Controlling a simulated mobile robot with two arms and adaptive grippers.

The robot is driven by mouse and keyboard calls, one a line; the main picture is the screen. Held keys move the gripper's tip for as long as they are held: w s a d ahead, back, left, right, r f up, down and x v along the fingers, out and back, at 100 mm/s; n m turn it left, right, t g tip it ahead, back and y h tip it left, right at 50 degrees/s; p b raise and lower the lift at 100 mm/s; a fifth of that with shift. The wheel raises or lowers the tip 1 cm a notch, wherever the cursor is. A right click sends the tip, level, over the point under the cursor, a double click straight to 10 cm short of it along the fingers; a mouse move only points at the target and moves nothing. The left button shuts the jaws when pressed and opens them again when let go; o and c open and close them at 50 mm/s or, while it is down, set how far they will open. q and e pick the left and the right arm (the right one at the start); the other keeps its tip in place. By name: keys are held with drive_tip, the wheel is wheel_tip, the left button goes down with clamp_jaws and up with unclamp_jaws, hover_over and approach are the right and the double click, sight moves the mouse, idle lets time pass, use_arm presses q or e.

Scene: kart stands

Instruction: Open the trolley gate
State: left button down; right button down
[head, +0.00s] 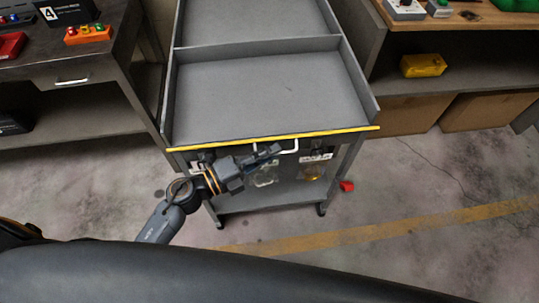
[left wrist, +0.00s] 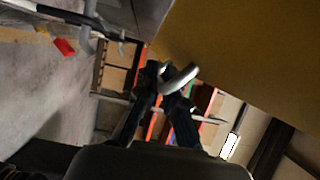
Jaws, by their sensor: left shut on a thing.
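The grey trolley (head: 262,92) stands in the middle of the head view, with a divided, walled top. Its gate (head: 330,132) shows as a thin yellow edge along the near side, and as a broad yellow panel (left wrist: 245,55) in the left wrist view. A pale curved handle (head: 293,148) sticks out from the gate; it also shows in the left wrist view (left wrist: 180,80). My left gripper (head: 275,151) is at the handle, just in front of the gate, with its dark fingers (left wrist: 165,88) shut on it. My right gripper is not in view.
A dark workbench (head: 75,72) stands left of the trolley, and a wooden-topped bench (head: 470,45) with boxes below stands right. A small red block (head: 347,186) lies on the floor by the trolley. The floor in front is clear, with a yellow line (head: 380,232).

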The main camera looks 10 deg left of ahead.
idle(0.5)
use_arm(q)
drive_tip(key=c, duration=1.7)
unclamp_jaws()
drive_tip(key=v, duration=1.2)
drive_tip(key=shift+f, duration=0.1)
